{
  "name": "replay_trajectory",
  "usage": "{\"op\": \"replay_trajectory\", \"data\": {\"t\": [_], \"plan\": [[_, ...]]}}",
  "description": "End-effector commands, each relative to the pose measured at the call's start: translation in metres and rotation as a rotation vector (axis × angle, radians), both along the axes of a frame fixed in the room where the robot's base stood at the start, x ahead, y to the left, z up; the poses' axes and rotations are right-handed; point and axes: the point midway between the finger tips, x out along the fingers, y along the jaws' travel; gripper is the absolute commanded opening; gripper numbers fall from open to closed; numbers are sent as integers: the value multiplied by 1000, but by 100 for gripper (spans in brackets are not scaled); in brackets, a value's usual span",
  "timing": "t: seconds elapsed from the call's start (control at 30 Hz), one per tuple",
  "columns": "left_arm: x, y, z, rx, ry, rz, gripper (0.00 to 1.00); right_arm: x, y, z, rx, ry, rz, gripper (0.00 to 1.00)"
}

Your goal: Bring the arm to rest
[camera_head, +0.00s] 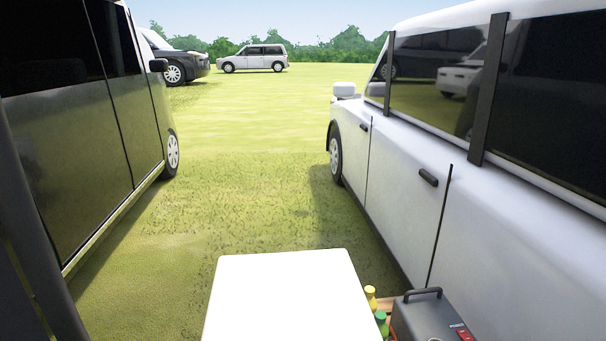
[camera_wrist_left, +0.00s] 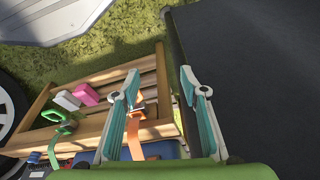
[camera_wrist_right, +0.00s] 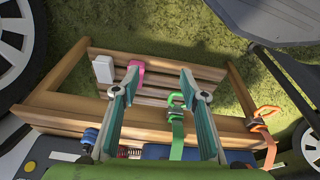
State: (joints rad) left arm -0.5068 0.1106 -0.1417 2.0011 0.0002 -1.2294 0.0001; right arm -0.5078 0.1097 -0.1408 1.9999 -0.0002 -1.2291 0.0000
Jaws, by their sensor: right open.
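My left gripper (camera_wrist_left: 160,78) shows in the left wrist view with its two teal-lined fingers apart and nothing held between the tips. It is over the right part of a slatted wooden rack (camera_wrist_left: 90,78), beside a dark panel. My right gripper (camera_wrist_right: 160,74) shows in the right wrist view, also open and empty, over the slatted wooden rack (camera_wrist_right: 68,72). An orange strap (camera_wrist_left: 133,132) hangs on the rack behind the left fingers. A green strap (camera_wrist_right: 177,125) shows between the right fingers, lower down. Neither gripper shows in the head view.
A dark van (camera_head: 90,110) stands left and a white car (camera_head: 410,170) close on the right, with grass (camera_head: 240,200) open between them. A white flat surface (camera_head: 285,300), small bottles (camera_head: 371,297) and a grey box (camera_head: 430,315) are near front. Pink (camera_wrist_right: 136,75) and white (camera_wrist_right: 103,69) items lie on the rack.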

Motion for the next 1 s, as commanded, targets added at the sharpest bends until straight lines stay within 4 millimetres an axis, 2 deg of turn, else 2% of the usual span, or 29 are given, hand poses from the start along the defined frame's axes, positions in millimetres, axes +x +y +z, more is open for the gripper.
{"op": "replay_trajectory", "data": {"t": [0.07, 0.27, 0.5, 0.7, 0.8, 1.0], "plan": [[-7, 0, -10, 3, 24, -2, 40, -7, 0, -10, -2, 23, 3, 40], [-37, 4, -58, 6, 64, -9, 40, -36, -4, -57, -6, 62, 10, 40], [-102, 14, -95, 13, 113, -21, 40, -101, -14, -95, -13, 111, 22, 40], [-164, 25, -106, 18, 146, -28, 40, -163, -25, -105, -18, 144, 29, 40], [-186, 30, -107, 19, 156, -31, 40, -185, -30, -106, -19, 154, 32, 40], [-203, 34, -109, 21, 162, -34, 40, -203, -33, -108, -21, 161, 35, 40]]}}
